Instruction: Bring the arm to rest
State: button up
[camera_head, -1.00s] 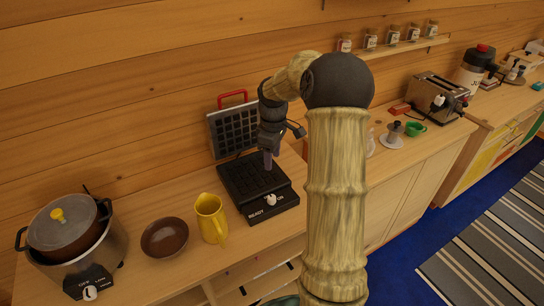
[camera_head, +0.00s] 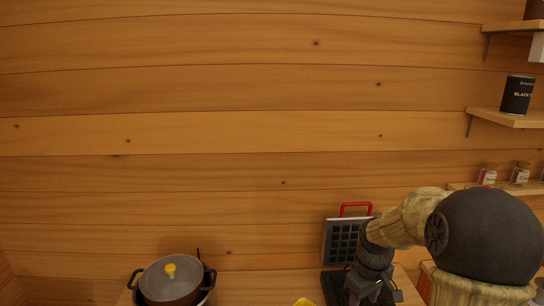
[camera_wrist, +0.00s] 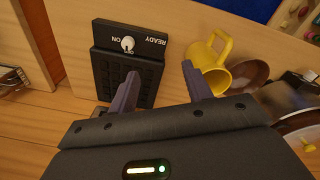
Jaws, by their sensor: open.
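My gripper (camera_wrist: 160,90) is open and empty in the wrist view, its two dark fingers spread apart. In that view it hangs over the counter, with the left finger in front of the black waffle iron (camera_wrist: 128,62) and the right finger beside the yellow jug (camera_wrist: 208,62). In the head view my arm stands at the right, and its wrist (camera_head: 370,275) is in front of the open waffle iron, whose raised lid (camera_head: 341,243) has a red handle.
A lidded pot (camera_head: 171,278) with a yellow knob stands at the lower left. A brown bowl (camera_wrist: 249,75) lies beside the jug. Small jars stand on a lower shelf.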

jog(key=s+a+f+m+t, duration=0.1)
jog(key=s+a+m, duration=0.4)
jog(key=s, duration=0.8)
jog(key=a, duration=0.2)
jog(key=shift+s+a+m+t, duration=0.3)
jog(key=shift+a+t, duration=0.1)
jog(key=shift+s+d, duration=0.1)
jog(key=shift+s, duration=0.05)
jog(key=shift+c, duration=0.4)
